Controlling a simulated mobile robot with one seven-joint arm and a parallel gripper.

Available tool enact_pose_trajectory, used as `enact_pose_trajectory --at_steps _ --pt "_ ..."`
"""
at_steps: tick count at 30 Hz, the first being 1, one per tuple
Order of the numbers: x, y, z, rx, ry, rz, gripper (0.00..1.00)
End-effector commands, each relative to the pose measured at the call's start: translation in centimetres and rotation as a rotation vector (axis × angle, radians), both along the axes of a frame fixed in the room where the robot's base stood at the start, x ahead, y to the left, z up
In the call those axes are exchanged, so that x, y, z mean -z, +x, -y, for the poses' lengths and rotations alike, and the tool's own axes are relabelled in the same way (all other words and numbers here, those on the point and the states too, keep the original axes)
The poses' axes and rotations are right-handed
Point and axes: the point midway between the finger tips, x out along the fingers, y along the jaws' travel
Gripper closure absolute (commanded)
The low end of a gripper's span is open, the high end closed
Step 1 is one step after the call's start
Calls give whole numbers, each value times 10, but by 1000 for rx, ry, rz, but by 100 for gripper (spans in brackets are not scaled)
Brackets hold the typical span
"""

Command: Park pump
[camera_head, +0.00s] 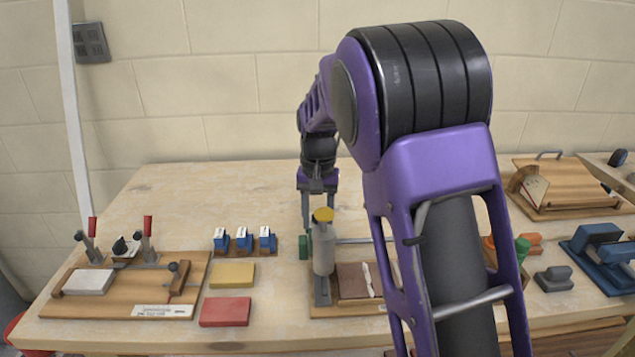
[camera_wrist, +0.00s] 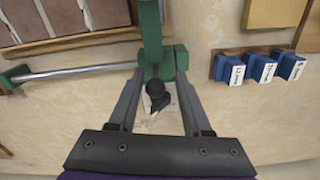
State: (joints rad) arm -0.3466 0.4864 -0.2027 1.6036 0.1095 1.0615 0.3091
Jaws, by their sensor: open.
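No part is labelled as the pump. A grey cylinder with a yellow cap (camera_head: 323,245) stands upright on a wooden board in the head view. A green block (camera_head: 304,247) is just left of it. In the wrist view a green bar and block (camera_wrist: 152,35) carry a steel rod (camera_wrist: 75,73), and a small black knob (camera_wrist: 156,90) shows below them. My gripper (camera_wrist: 161,76) is open and points down, one finger either side of the knob; I cannot tell whether they touch anything. In the head view the cylinder hides part of my gripper (camera_head: 318,207).
Blue blocks (camera_head: 241,242), a yellow block (camera_head: 232,276) and a red block (camera_head: 226,311) lie left of the cylinder. A clamp board (camera_head: 185,290) is further left. A brown tile (camera_head: 354,281) is just right of it. My arm hides much of the right side. The back left table is clear.

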Motion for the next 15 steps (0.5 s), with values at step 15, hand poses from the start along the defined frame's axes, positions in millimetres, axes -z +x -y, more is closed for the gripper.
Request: enact_pose_trajectory --at_steps 15 --pt "-123 0 -1 -2 1 3 51"
